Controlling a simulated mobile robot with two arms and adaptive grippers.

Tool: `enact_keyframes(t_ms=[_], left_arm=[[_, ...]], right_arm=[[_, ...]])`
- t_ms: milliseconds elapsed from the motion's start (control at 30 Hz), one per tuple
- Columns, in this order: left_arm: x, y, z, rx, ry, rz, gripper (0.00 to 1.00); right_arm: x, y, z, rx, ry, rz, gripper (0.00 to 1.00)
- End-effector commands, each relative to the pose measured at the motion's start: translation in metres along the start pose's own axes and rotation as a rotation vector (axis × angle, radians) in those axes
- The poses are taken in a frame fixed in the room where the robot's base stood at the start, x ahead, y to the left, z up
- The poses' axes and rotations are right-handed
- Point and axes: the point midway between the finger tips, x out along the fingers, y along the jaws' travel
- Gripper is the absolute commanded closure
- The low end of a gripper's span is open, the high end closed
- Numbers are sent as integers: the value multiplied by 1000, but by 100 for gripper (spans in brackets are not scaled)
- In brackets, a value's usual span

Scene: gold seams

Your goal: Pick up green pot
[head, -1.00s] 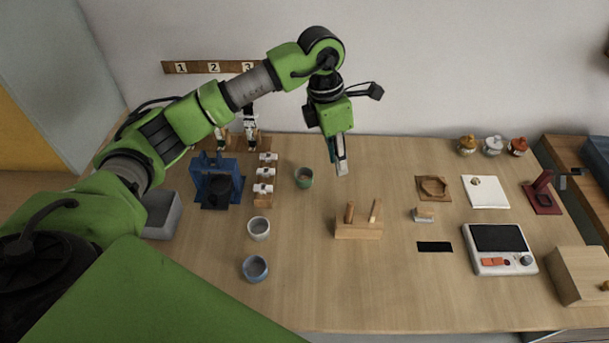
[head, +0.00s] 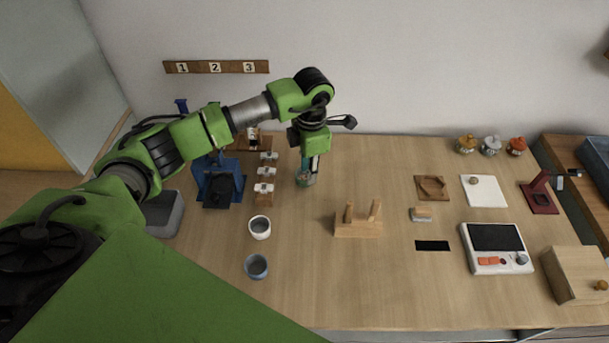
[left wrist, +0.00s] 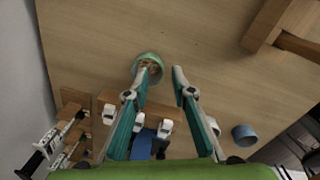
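The green pot (head: 303,182) is a small round cup standing on the table, partly hidden behind my left gripper (head: 309,168) in the head view. In the left wrist view the green pot (left wrist: 149,60) shows its rim and a brownish inside. My left gripper (left wrist: 160,74) is open and empty there, pointing down. One fingertip overlaps the pot's near side and the other is to the right of the pot, apart from it. I cannot tell whether the first finger touches it. My right gripper is not in view.
A white cup (head: 260,228) and a blue cup (head: 256,266) stand nearer the front. Small white-topped bottles on wooden blocks (head: 264,188) and a blue stand (head: 219,185) are left of the pot. A wooden pestle holder (head: 358,227) stands to the right. The table's front middle is clear.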

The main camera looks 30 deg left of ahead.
Motion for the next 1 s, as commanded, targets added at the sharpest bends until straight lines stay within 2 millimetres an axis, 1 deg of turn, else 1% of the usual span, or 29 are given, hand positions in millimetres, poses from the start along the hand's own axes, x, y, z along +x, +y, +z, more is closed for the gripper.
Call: enact_keyframes(t_ms=[33, 67, 100, 200, 300, 500, 600, 1000], left_arm=[[5, -2, -3, -1, 5, -4, 77], [10, -3, -3, 0, 4, -4, 77], [17, -3, -3, 0, 4, -4, 77], [29, -2, -3, -1, 2, -2, 77], [34, -2, -2, -1, 0, -1, 77], [35, -1, -2, 0, 0, 0, 77], [35, -2, -2, 0, 0, 0, 100], [33, -1, -2, 0, 0, 0, 100]], right_arm=[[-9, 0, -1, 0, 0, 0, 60], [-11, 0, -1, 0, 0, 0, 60], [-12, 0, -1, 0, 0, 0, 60], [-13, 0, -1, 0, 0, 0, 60], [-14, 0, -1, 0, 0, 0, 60], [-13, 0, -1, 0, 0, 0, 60], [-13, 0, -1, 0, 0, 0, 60], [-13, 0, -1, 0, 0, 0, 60]])
